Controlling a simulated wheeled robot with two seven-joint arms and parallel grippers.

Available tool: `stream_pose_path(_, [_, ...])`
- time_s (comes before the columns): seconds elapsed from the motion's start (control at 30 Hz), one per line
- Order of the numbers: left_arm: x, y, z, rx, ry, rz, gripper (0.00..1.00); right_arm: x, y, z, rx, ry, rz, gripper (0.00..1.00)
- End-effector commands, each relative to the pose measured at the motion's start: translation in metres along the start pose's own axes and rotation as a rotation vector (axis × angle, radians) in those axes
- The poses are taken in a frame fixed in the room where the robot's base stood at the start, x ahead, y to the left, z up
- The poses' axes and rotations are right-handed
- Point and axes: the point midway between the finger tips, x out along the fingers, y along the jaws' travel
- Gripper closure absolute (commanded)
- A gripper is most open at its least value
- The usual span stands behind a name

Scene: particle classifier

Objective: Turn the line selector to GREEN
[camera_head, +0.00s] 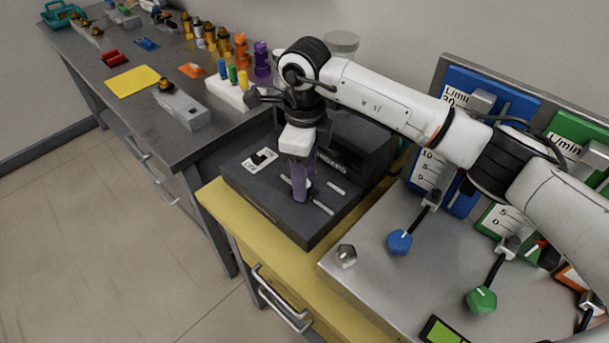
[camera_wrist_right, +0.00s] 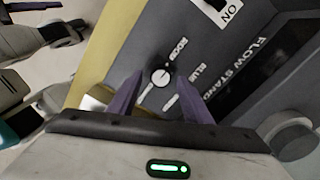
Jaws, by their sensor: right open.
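The line selector is a small round knob (camera_wrist_right: 160,77) with a dark rim and pale face on the dark sloping top of the flow standard box (camera_head: 262,200). Small white labels surround it; one reads BLUE (camera_wrist_right: 197,73), the others are too small to read surely. I cannot tell where the pointer is set. My right gripper (camera_head: 300,192) points down over the box top, its purple fingers open. In the right wrist view its fingertips (camera_wrist_right: 160,82) lie on either side of the knob, with visible gaps.
A switch on a white plate (camera_head: 260,160) is left of the gripper. A steel panel carries a blue knob (camera_head: 400,242) and a green knob (camera_head: 482,299) on the right. A white block with coloured pegs (camera_head: 226,92) stands on the grey bench behind.

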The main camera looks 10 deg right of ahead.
Motion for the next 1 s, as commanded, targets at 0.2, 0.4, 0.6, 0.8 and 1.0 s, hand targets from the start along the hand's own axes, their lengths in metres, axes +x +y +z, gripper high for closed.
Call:
stream_pose_path(0.2, [0.001,-0.001,-0.008,0.002,0.013,0.000,0.69,0.014,0.001,0.000,0.000,0.000,0.000,0.55])
stream_pose_path(0.4, [0.002,-0.001,-0.014,0.004,0.024,-0.001,0.69,0.015,0.000,0.000,-0.001,0.000,0.000,0.55])
stream_pose_path(0.6, [0.002,-0.001,-0.014,0.004,0.024,-0.001,0.69,0.015,0.000,0.000,-0.001,0.000,0.000,0.82])
stream_pose_path(0.8, [0.001,-0.001,-0.011,0.003,0.020,0.000,0.69,0.015,0.000,0.000,0.001,0.000,0.000,0.96])
stream_pose_path(1.0, [0.001,-0.001,-0.008,0.002,0.015,0.000,0.69,0.015,0.000,0.000,0.038,0.000,0.000,0.96])
